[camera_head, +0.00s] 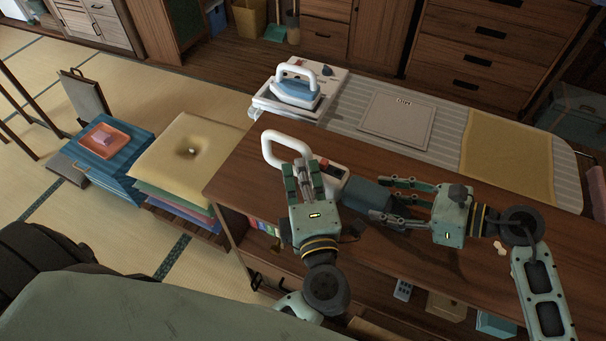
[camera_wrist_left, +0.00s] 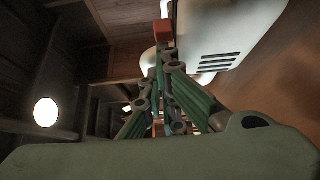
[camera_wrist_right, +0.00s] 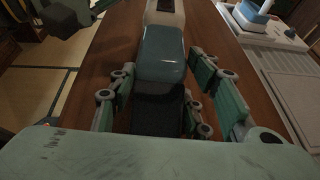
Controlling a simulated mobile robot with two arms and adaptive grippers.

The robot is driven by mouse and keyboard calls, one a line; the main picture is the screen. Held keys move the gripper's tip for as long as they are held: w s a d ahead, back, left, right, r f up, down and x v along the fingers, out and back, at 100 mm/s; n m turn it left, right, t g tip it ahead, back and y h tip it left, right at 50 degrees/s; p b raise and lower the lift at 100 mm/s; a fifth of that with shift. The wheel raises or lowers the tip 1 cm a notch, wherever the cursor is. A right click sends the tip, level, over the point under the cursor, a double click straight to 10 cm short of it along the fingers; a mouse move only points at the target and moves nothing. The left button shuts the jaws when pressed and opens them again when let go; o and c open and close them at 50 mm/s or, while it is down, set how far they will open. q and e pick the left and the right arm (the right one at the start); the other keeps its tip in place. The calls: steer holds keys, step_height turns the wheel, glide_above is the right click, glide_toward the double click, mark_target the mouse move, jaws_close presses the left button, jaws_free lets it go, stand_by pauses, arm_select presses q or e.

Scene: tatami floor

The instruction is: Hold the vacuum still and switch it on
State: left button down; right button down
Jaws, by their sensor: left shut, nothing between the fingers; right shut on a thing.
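The handheld vacuum lies on the wooden counter, with its white looped handle (camera_head: 284,148) at the left and its blue-grey canister (camera_head: 363,194) towards the right. Its red switch (camera_head: 328,163) is on the white body, and also shows in the left wrist view (camera_wrist_left: 163,31) just beyond the fingertips. My left gripper (camera_head: 306,166) is shut and empty over the white body, close to the switch. I cannot tell whether it touches. My right gripper (camera_head: 381,198) is shut on the vacuum, its fingers on either side of the canister (camera_wrist_right: 162,55) and dark nozzle end (camera_wrist_right: 158,105).
An iron (camera_head: 297,90) stands on its white base at the end of a striped ironing board (camera_head: 450,125) behind the counter. A yellow cloth (camera_head: 508,150) lies on the board. Stacked cushions (camera_head: 180,150) are left of the counter (camera_head: 235,180). The counter's right part is mostly clear.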

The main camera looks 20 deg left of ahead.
arm_select(q)
steer(key=shift+s+d, duration=0.1)
steer(key=shift+d, duration=1.2)
steer(key=v, duration=1)
steer(key=shift+s+a, duration=0.1)
steer(key=shift+a, duration=0.1)
arm_select(e)
steer(key=c, duration=0.8)
jaws_free()
steer(key=shift+c, duration=0.2)
